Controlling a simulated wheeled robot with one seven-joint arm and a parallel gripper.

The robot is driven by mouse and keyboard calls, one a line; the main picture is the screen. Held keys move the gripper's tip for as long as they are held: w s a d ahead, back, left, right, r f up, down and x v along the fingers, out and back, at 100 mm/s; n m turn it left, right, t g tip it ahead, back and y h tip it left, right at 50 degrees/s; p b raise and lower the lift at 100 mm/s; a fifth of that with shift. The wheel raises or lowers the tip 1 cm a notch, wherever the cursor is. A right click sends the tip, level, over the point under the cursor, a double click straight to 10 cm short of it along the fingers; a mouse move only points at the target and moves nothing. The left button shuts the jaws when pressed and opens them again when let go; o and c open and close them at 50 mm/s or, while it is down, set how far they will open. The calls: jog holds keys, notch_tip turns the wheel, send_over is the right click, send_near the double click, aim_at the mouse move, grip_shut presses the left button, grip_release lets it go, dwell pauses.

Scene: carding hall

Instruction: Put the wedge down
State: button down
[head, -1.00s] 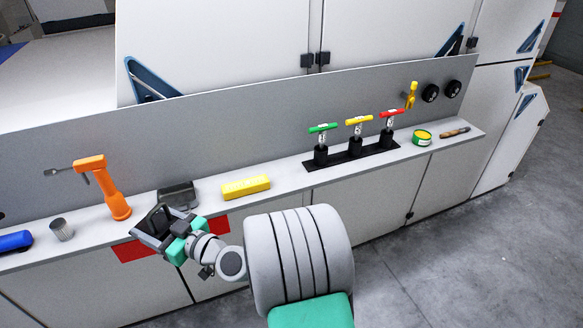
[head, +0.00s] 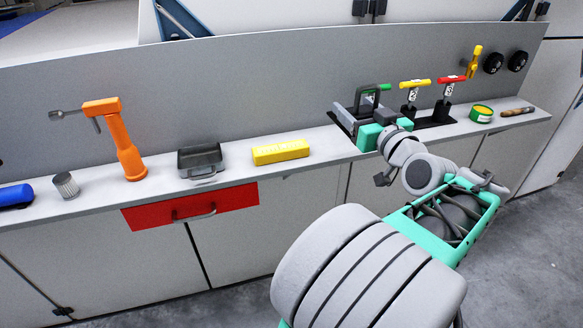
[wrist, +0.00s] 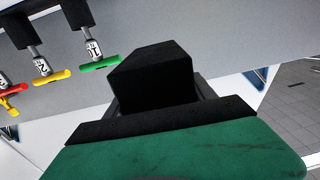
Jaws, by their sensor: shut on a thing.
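The wedge, a black block with a slanted face (wrist: 150,78), is between the fingers of my gripper in the wrist view. My gripper (head: 362,108) is shut on it, over the ledge at the left end of the row of T-handles in the head view. The green handle (head: 384,87) is partly hidden behind my gripper there; it shows apart from the wedge in the wrist view (wrist: 100,62). I cannot make out clearly where the wedge ends and the fingers begin in the head view, or whether it touches anything.
The ledge (head: 328,143) is bare between the yellow box (head: 280,151) and my gripper. A dark tray (head: 200,160), an orange tool (head: 122,145) and a grey cup (head: 65,185) stand left. Yellow (head: 414,84) and red handles (head: 450,79) and a green-yellow tin (head: 481,113) are right.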

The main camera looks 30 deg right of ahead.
jog(key=shift+s+d+h, duration=0.5)
jog(key=shift+s+d, duration=0.15)
jog(key=shift+s, duration=0.2)
jog(key=shift+d, duration=0.15)
jog(key=w+d+f, duration=0.2)
jog(key=w+f, duration=0.2)
jog(key=w, duration=0.5)
send_over(332, 143)
notch_tip(332, 143, down, 5)
jog(key=shift+s+r+b, duration=0.1)
jog(key=shift+s+b, duration=0.05)
jog(key=shift+b, duration=0.25)
jog(key=shift+w+f+b, duration=0.15)
jog(key=shift+f, duration=0.8)
jog(key=shift+w+f+b, duration=0.1)
jog(key=shift+f+b, duration=0.05)
jog(key=shift+f, duration=0.75)
jog(key=shift+d+f, duration=0.1)
jog(key=shift+f, duration=0.1)
jog(key=shift+c, duration=1.6)
grip_release()
